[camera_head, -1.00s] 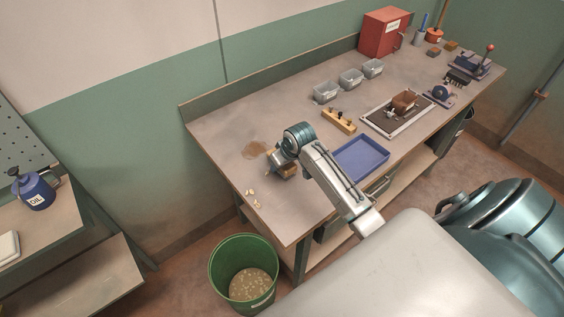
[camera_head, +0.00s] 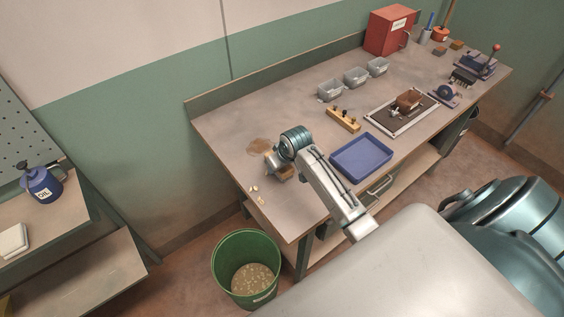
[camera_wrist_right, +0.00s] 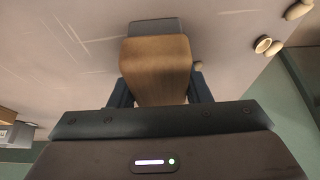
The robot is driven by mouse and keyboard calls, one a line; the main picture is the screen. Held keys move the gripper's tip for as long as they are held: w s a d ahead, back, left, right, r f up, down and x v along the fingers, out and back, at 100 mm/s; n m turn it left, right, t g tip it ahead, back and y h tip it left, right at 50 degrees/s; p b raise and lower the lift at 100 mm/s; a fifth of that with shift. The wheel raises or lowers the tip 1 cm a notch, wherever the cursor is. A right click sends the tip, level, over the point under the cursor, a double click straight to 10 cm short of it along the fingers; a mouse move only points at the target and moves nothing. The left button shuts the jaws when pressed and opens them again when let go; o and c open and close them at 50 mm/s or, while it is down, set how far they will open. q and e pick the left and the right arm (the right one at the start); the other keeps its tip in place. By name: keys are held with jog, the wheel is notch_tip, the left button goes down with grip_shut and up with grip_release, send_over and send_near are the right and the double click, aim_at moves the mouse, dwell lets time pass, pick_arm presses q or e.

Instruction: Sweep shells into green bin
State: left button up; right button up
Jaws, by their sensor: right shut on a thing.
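My right gripper (camera_wrist_right: 160,92) is shut on a wooden block-like tool (camera_wrist_right: 155,60), seen from above in the wrist view with a grey part at its far end. In the head view this tool (camera_head: 287,175) is low at the tabletop near the table's left end, partly hidden by my wrist. A few pale shells (camera_head: 254,188) lie by the left table edge, beside the tool. Shells also show at the upper right of the wrist view (camera_wrist_right: 265,45). The green bin (camera_head: 246,240) stands on the floor below that edge, with many pale bits inside. My left gripper is not in view.
The workbench (camera_head: 225,140) has a brown stain (camera_head: 258,146) behind my gripper. An oil can (camera_head: 42,186) is on another bench at left.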

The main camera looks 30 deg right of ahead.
aim_at(247, 187)
jog(key=shift+s+a+p, duration=0.2)
jog(key=shift+a+p, duration=0.75)
jog(key=shift+a, duration=1.55)
jog(key=shift+s+a+p, duration=0.1)
jog(key=shift+a+p, duration=0.5)
jog(key=shift+a, duration=0.65)
jog(key=shift+a+p, duration=0.4)
jog(key=shift+a, duration=0.3)
jog(key=shift+s+a, duration=0.2)
jog(key=shift+a, duration=1.45)
jog(key=shift+d, duration=0.1)
notch_tip(247, 187, up, 7)
